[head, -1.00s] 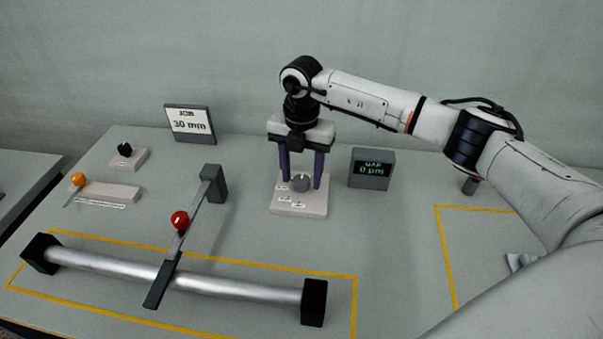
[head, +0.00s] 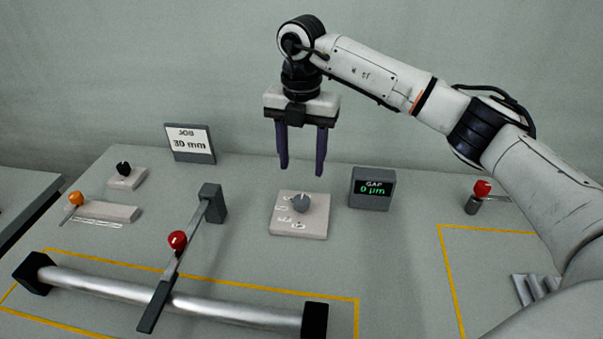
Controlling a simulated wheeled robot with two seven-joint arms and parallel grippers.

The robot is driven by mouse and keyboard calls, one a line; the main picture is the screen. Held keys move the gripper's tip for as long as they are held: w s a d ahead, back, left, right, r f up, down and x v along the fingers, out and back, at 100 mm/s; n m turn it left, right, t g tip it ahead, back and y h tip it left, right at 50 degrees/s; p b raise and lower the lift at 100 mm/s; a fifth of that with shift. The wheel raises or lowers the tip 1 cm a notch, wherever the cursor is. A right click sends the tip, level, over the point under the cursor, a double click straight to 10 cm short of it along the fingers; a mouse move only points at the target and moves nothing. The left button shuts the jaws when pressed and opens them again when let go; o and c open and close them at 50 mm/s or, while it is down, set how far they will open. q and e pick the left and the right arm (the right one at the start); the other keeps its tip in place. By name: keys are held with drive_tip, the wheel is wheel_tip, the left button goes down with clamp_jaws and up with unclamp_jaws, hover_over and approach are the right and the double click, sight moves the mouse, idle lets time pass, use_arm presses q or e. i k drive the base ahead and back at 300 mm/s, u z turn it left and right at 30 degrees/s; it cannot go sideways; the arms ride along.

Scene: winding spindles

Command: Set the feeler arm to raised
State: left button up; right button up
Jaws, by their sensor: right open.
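A long grey arm with a red ball knob (head: 177,240), which looks like the feeler arm, runs from a dark pivot block (head: 211,203) down across a silver roller (head: 215,308). Its dark end (head: 155,306) lies over the roller; I cannot tell whether it touches. My right gripper (head: 302,170) is open and empty, with its dark fingers pointing down. My left gripper is not in view.
A gap display (head: 372,189) reads 0 µm. A job sign (head: 190,143) reads 30 mm. An orange-knobbed lever (head: 75,199) and a black knob (head: 123,168) are at left. A red-topped post (head: 480,194) and a grey ridged block (head: 535,288) are at right.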

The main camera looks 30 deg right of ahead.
sight(178, 240)
drive_tip(key=k, duration=1.5)
